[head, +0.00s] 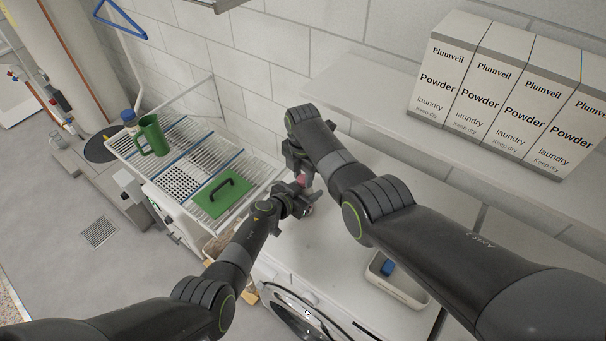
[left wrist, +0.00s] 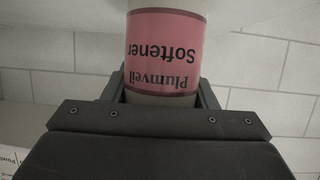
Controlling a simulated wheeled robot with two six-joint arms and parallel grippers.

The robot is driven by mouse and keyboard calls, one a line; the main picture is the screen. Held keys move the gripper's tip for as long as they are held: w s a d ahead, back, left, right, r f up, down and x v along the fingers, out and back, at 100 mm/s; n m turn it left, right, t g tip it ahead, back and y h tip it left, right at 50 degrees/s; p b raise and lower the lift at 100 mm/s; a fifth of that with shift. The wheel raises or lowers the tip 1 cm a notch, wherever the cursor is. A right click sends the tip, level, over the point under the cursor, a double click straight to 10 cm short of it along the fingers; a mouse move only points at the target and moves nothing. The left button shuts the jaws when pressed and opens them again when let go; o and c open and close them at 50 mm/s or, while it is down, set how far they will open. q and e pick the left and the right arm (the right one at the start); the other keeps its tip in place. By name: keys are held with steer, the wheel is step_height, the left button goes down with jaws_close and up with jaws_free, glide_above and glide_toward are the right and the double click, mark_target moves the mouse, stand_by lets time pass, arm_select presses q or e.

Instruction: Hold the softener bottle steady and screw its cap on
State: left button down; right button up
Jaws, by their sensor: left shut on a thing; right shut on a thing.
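The softener bottle (left wrist: 167,50) fills the middle of the left wrist view, with a pink label that reads upside down there. In the head view only a small pink patch of the bottle (head: 301,179) shows between my grippers, above the white machine top. My left gripper (head: 304,207) is shut around the bottle, with a finger on each side of it in the left wrist view (left wrist: 160,95). My right gripper (head: 298,163) is just above, shut at the bottle's top. The cap is hidden by the right gripper, so its seating cannot be seen.
A white tray (head: 405,290) with a blue item sits at right. Powder boxes (head: 440,75) stand on the wall shelf (head: 375,90).

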steer(key=m, duration=0.3)
steer(key=o, duration=1.1)
steer(key=shift+r, duration=2.25)
steer(key=shift+c, duration=0.3)
step_height(320, 180, up, 4)
steer(key=n, duration=0.5)
steer(key=shift+f, duration=0.25)
